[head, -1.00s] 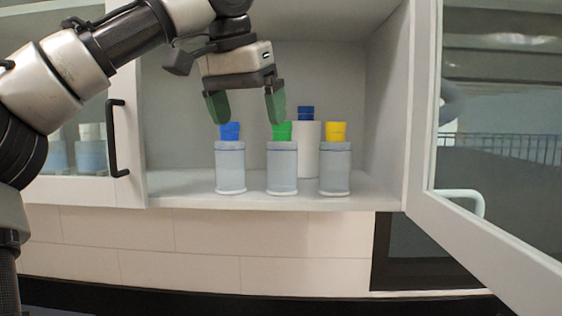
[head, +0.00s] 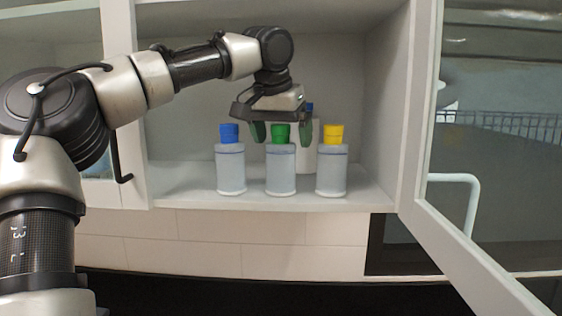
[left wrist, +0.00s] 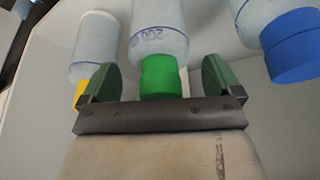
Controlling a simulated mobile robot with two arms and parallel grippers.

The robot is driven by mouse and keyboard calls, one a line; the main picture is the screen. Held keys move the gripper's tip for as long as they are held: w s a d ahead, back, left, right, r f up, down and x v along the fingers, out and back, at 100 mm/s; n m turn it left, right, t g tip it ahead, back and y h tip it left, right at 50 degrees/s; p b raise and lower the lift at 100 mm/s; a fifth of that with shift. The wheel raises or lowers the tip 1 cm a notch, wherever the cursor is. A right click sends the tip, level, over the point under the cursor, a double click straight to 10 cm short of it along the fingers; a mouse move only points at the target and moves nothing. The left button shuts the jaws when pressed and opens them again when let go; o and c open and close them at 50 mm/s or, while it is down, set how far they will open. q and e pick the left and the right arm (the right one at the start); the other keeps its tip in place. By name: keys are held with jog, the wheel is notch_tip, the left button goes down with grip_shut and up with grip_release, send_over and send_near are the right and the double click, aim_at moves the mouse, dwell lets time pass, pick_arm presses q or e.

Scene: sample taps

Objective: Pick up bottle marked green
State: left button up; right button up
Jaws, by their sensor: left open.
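The bottle marked green (head: 281,172) stands upright in the middle of the cabinet shelf's front row, with a clear bluish body and a green cap. My left gripper (head: 282,135) is open, with its green fingers on either side of the green cap. In the left wrist view the green cap (left wrist: 162,76) sits between the two fingers (left wrist: 160,82), with gaps showing on both sides. Whether the fingers are level with the cap in depth is hard to tell. My right gripper is not in view.
A blue-capped bottle (head: 230,168) stands left of it and a yellow-capped bottle (head: 332,170) right, both close by. A white container with a blue top (head: 312,155) stands behind, partly hidden.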

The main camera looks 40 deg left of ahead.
pick_arm(q)
jog(key=shift+w+a+f, duration=0.2)
jog(key=shift+w+f, duration=0.05)
jog(key=shift+f, duration=0.2)
jog(key=shift+s+d+r, duration=0.1)
jog(key=shift+s+d, duration=0.05)
jog(key=shift+c, duration=1.4)
jog(key=c, duration=1)
jog(key=shift+o, duration=0.2)
jog(key=shift+r, duration=0.1)
